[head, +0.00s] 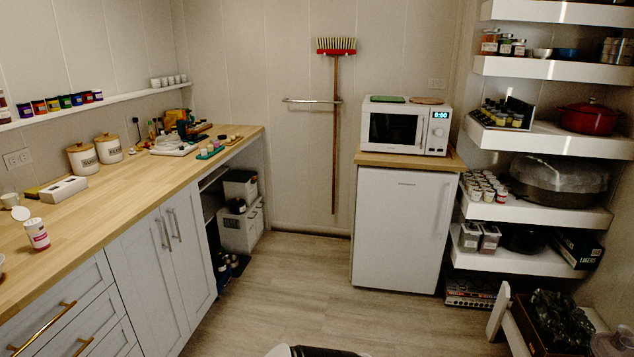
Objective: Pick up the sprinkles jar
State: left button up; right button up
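A small jar (37,234) with a white, pink and dark label stands upright on the wooden counter (105,195) at the left. A round white disc, like a lid (21,213), shows just behind its top. The label is too small to read, so I cannot confirm that this is the sprinkles jar. Several small white jars with coloured lids (484,187) stand grouped on a right-hand shelf, and their labels are unreadable too. Neither of my grippers is in view, and nothing is seen held.
A long white box (63,189) and two lidded canisters (82,159) stand farther back on the counter. A microwave (404,126) sits on a white fridge (399,230). A crate (540,330) stands at the lower right. The middle floor (300,280) is clear.

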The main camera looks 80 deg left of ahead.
aim_at(34, 227)
jog(key=u, duration=4.35)
